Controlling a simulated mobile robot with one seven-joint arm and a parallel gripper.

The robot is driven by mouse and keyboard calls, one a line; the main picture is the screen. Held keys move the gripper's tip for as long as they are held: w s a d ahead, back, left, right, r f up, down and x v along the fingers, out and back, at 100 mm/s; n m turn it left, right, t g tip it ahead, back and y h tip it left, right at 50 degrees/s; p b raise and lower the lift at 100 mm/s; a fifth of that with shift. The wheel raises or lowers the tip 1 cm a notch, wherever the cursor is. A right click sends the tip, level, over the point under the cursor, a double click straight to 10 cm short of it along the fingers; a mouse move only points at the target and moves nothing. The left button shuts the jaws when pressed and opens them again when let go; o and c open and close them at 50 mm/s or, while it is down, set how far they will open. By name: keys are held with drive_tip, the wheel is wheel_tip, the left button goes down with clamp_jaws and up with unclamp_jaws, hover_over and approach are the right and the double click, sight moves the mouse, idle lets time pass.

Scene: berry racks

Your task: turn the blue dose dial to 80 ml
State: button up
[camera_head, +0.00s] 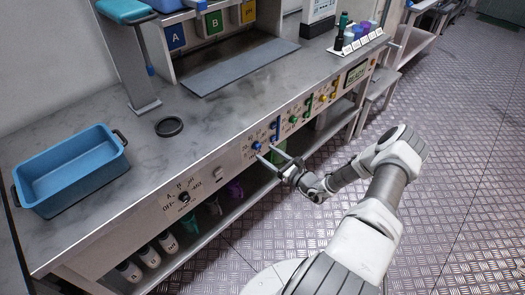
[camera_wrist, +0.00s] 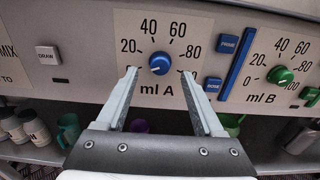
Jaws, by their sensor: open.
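The blue dose dial (camera_wrist: 160,63) is a round knob on the white "ml A" panel, in the upper middle of the wrist view. Numbers 20, 40, 60 and 80 arc around it. A small pale mark on it seems to lie at its lower left, near the low end of the scale; its exact reading is too small to tell. The dial also shows in the head view (camera_head: 257,145). My gripper (camera_wrist: 159,74) is open and empty, its fingertips to either side and just below the dial, apparently not touching it. My gripper in the head view (camera_head: 268,153) faces the counter front.
A green dial (camera_wrist: 280,75) marked "ml B" is to the right, past a blue vertical bar (camera_wrist: 237,62) with blue buttons. A "DRAW" button (camera_wrist: 47,54) is to the left. Bottles (camera_head: 150,256) stand on the shelf below. A blue bin (camera_head: 70,170) sits on the counter.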

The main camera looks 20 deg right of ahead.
sight(259, 148)
drive_tip(key=shift+x, duration=1.65)
clamp_jaws()
